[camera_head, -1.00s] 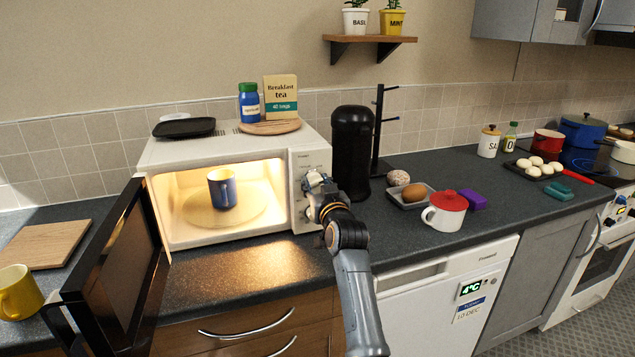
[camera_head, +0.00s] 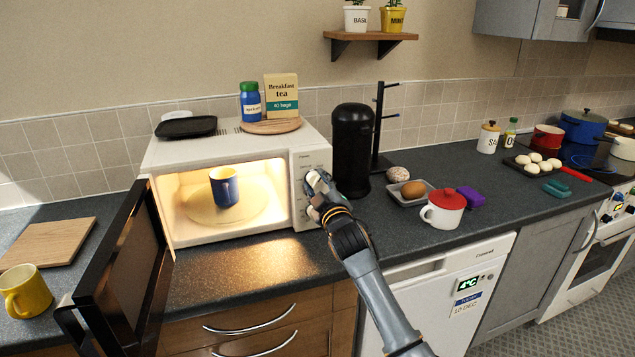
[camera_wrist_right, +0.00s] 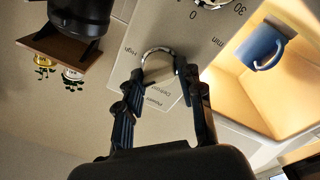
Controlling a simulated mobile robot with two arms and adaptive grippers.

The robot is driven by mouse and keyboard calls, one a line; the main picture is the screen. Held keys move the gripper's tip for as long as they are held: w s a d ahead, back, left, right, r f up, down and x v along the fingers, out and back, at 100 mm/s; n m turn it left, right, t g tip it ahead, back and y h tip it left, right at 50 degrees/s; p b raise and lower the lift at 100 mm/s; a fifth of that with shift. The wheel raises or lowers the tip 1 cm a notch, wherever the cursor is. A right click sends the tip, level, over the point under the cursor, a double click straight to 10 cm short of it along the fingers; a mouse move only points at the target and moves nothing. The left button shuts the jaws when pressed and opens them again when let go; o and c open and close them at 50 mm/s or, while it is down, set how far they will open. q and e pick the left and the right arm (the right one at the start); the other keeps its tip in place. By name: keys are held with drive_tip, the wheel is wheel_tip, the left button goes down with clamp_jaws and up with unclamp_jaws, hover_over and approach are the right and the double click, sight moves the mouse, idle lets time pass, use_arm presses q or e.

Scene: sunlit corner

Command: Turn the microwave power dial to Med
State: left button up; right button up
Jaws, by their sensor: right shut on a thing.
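The white microwave (camera_head: 230,140) stands on the counter with its door (camera_head: 125,265) swung open and its inside lit. My right gripper (camera_head: 317,187) is at the upper part of its control panel (camera_head: 300,164). In the right wrist view, my right gripper (camera_wrist_right: 160,78) has one finger on each side of the power dial (camera_wrist_right: 157,66) and is shut on it. "High", "Defrost" and "Power" are readable, upside down, around the dial. The dial's pointer and the Med mark are not clear. The timer dial (camera_wrist_right: 212,3) shows at the top edge. My left gripper is not in view.
A blue mug (camera_head: 223,187) stands on the microwave's turntable. A tall black canister (camera_head: 351,150) and a mug tree (camera_head: 378,130) stand close right of the panel.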

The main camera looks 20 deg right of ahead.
drive_tip(key=shift+n, duration=0.4)
drive_tip(key=o, duration=1)
drive_tip(key=shift+o, duration=0.7)
drive_tip(key=shift+w+f, duration=0.1)
drive_tip(key=shift+w, duration=0.1)
drive_tip(key=shift+s, duration=0.1)
drive_tip(key=s, duration=1.2)
drive_tip(key=shift+f, duration=0.4)
